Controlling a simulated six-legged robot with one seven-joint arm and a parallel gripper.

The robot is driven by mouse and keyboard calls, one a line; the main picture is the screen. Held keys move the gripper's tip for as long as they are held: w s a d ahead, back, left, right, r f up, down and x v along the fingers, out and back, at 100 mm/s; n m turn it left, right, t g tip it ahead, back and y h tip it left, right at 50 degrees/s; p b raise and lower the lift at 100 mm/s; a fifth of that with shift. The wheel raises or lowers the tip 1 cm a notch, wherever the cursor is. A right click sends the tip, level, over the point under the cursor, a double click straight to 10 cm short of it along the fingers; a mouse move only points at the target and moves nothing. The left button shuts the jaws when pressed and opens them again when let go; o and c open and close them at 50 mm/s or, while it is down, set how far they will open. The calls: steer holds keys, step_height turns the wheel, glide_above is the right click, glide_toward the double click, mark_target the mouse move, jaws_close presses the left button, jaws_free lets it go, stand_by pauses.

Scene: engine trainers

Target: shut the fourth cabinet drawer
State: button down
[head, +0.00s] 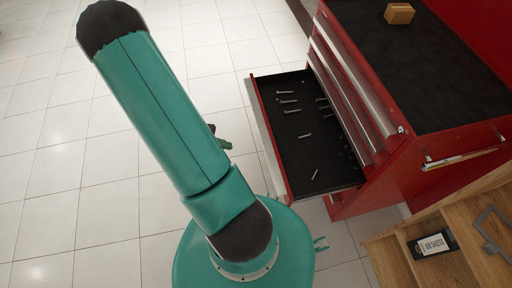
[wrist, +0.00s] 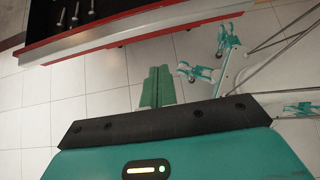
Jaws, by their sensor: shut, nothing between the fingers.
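The red tool cabinet (head: 395,175) stands on the right in the head view. One low drawer (head: 290,155) is pulled out to the left, below several shut drawer fronts. It has a black lining with several loose bolts on it. Its pale front edge (wrist: 130,32) crosses the top of the wrist view. My gripper (head: 225,144) is partly hidden behind my arm, left of the drawer front and apart from it. In the wrist view my green fingers (wrist: 157,88) are together and empty, with floor showing between them and the drawer front.
A small cardboard box (head: 399,13) sits on the black cabinet top. A wooden unit (head: 400,262) with a "job sheets" holder (head: 434,243) stands at the lower right, close to the cabinet. The white tiled floor (head: 60,150) on the left is clear.

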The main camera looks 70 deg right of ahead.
steer(key=s+r+x, duration=0.1)
steer(key=r+x, duration=0.1)
steer(key=x, duration=1.1)
steer(key=shift+s+d, duration=0.25)
steer(key=shift+d, duration=0.1)
steer(key=shift+d, duration=0.15)
